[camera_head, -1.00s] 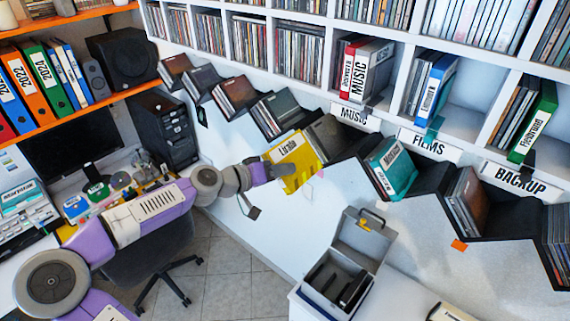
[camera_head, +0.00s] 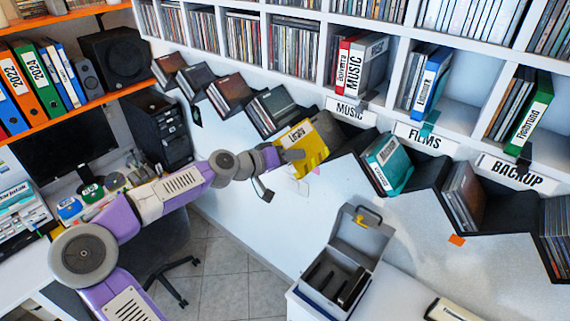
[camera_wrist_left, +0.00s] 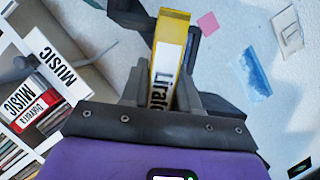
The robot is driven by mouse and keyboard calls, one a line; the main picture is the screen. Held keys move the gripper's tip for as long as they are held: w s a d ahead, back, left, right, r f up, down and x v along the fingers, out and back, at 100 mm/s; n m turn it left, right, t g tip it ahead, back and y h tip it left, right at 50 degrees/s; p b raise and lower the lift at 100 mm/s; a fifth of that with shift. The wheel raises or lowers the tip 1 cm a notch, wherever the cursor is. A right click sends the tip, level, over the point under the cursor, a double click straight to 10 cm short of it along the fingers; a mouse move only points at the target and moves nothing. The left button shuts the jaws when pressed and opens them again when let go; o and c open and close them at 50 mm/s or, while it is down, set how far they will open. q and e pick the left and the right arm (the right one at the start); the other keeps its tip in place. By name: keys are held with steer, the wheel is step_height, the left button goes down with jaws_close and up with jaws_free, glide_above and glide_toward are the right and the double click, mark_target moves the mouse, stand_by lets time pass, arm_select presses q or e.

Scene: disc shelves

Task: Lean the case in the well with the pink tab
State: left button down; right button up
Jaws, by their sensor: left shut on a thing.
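My left gripper (camera_head: 287,156) is shut on a yellow case (camera_head: 311,152) with a white "Liralo" label. In the head view the case is tilted in front of the dark zigzag shelf, beside a dark case (camera_head: 327,127). The left wrist view shows the yellow case (camera_wrist_left: 171,50) upright between the fingers (camera_wrist_left: 160,100), dark shelf panels behind it. A pink tab (camera_wrist_left: 208,23) shows on the white wall just right of the case in that view. I cannot tell whether the case touches the well's panels. My right gripper is not in view.
A teal case (camera_head: 388,165) leans in the well to the right; an orange tab (camera_head: 456,240) marks one farther right. White shelves with a MUSIC label (camera_head: 350,111) overhang the zigzag. An open grey box (camera_head: 335,275) stands below. The wall under the shelf is mostly clear.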

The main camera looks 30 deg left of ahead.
mark_target(305, 146)
arm_select(q)
steer(key=w, duration=0.4)
steer(key=shift+w+d+b, duration=0.2)
steer(key=shift+d+b, duration=0.1)
steer(key=shift+b, duration=0.05)
steer(key=shift+w+d+f, duration=0.1)
steer(key=shift+w+f, duration=0.05)
steer(key=shift+w, duration=0.7)
steer(key=shift+w+f, duration=0.1)
steer(key=shift+w, duration=0.7)
steer(key=c, duration=0.8)
jaws_free()
steer(key=shift+o, duration=0.2)
steer(key=shift+s, duration=0.1)
steer(key=shift+s+a+r, duration=0.1)
steer(key=shift+s+a, duration=0.2)
steer(key=shift+s, duration=0.2)
steer(key=b+v, duration=0.1)
steer(key=v, duration=0.3)
steer(key=shift+s+b, duration=0.1)
steer(key=shift+b, duration=0.3)
steer(key=shift+v, duration=1.05)
